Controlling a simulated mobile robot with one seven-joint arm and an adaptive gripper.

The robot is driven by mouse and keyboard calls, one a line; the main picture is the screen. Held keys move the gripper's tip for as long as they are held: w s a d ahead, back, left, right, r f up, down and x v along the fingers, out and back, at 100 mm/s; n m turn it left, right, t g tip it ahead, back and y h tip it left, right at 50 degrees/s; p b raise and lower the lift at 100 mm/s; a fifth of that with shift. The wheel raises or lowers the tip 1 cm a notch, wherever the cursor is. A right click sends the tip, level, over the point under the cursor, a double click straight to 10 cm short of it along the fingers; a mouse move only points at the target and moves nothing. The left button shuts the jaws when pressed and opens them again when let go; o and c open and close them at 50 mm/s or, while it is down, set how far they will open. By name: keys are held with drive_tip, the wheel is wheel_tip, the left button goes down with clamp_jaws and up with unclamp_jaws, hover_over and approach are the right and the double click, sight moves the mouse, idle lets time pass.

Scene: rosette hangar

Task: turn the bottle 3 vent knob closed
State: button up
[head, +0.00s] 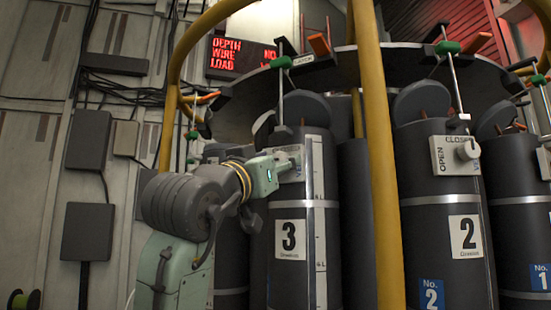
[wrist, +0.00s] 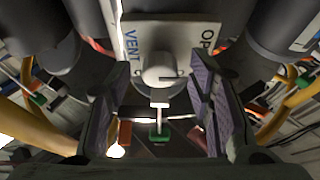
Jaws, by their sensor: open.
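Bottle 3 (head: 290,270) is a dark upright cylinder with a white "3" label. Its vent plate (head: 296,152) is mostly hidden behind my gripper (head: 281,163) in the head view. The round pale vent knob (wrist: 161,69) sits between the two fingers of my gripper (wrist: 160,88). A short dark mark on the knob runs toward the "OP" side. The fingers are open, with visible space on both sides of the knob.
Bottle 2 (head: 434,205) stands to the right with its own vent plate (head: 443,155). A yellow rail post (head: 378,190) rises between bottles 3 and 2. Green-clipped rods (head: 281,90) hang from the dark ring overhead. A red display (head: 240,58) is behind.

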drive_tip(key=shift+c, duration=0.5)
clamp_jaws()
